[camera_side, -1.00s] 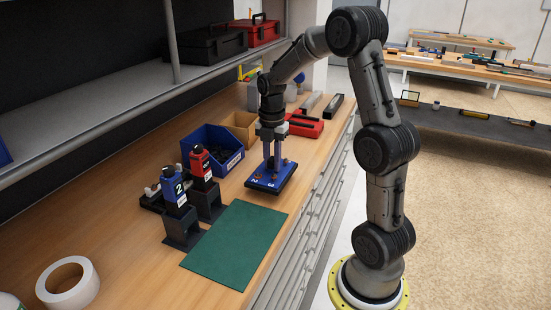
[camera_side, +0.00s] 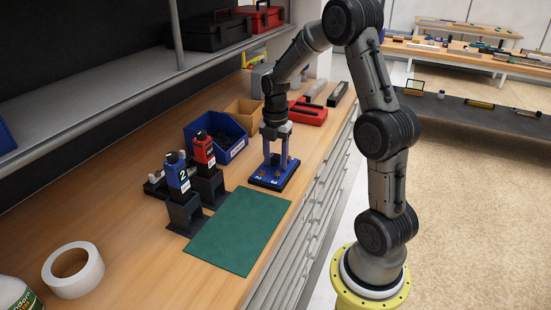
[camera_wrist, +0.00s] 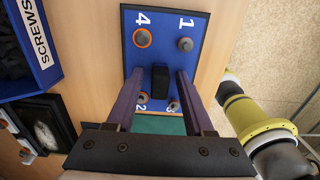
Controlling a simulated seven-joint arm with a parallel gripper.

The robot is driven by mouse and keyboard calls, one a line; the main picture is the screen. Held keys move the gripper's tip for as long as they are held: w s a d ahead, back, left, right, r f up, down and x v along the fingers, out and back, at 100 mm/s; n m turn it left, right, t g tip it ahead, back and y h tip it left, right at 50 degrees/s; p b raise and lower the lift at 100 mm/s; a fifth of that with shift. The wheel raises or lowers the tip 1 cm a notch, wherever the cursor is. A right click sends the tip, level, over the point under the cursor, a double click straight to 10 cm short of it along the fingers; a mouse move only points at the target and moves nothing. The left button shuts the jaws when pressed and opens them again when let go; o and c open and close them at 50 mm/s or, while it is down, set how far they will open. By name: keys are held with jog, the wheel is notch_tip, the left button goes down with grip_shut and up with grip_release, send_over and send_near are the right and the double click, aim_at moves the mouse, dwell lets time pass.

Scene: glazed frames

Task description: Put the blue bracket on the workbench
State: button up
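The blue bracket (camera_side: 270,180) is a flat blue plate with a black edge, numbered corners and round fittings. It lies flat on the wooden workbench (camera_side: 130,220), just behind the green mat (camera_side: 240,228). In the wrist view the bracket (camera_wrist: 162,40) shows its black centre block (camera_wrist: 160,77). My gripper (camera_side: 275,162) points down over the bracket. In the wrist view my gripper (camera_wrist: 160,72) has its fingers on either side of the block, with a visible gap at each side. It is open. The fingers hide part of the bracket's near edge.
A blue screw bin (camera_side: 238,150) stands left of the bracket. Blue and red bottle-like items, the blue (camera_side: 178,175) and the red (camera_side: 204,150), stand on black holders. A red case (camera_side: 308,113) lies behind. A tape roll (camera_side: 73,270) is at front left. The mat is clear.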

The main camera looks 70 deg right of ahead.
aim_at(275, 156)
notch_tip(275, 156, up, 11)
jog(key=s+a+r+m+t, duration=0.1)
jog(key=s+a+r+m, duration=0.1)
jog(key=a+r+m, duration=0.3)
jog(key=s+a+f+m+t, duration=0.2)
jog(key=s+a+m+t, duration=0.2)
jog(key=s+a+m, duration=0.9)
jog(key=a, duration=0.3)
jog(key=shift+s+t, duration=0.3)
dwell(0.7)
